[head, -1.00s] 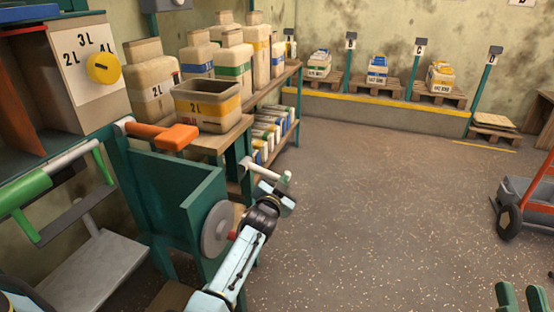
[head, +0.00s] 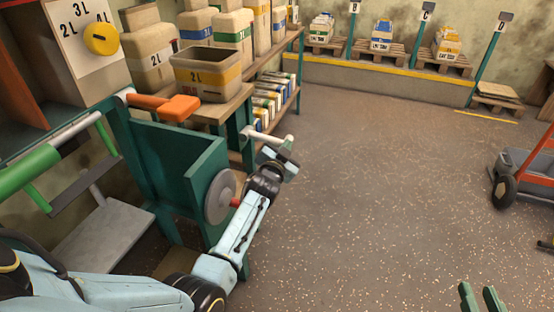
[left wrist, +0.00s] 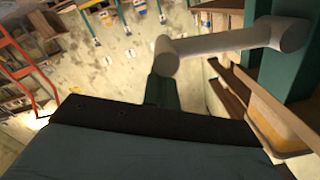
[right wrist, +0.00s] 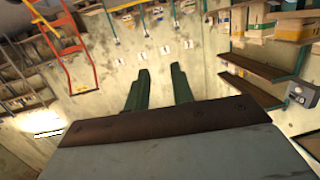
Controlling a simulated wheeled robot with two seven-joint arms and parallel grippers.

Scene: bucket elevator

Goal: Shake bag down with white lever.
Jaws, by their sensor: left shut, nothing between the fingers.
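The white lever (head: 266,134) is a short pale bar at the right side of the green machine (head: 172,158). It shows large in the left wrist view (left wrist: 220,43). My left gripper (head: 287,145) is shut and empty, close beside the lever's free end; I cannot tell whether they touch. In the left wrist view its green fingers (left wrist: 161,92) are together, just below the lever's end. My right gripper (head: 482,298) is open and empty over the floor at the lower right; its two fingers stand apart in the right wrist view (right wrist: 158,90). I cannot make out the bag.
An orange lever (head: 165,106), a green-grip handle (head: 28,168), a yellow dial (head: 101,39) and a grey disc (head: 220,197) are on or near the machine. A cart (head: 522,180) stands right. The middle floor is clear.

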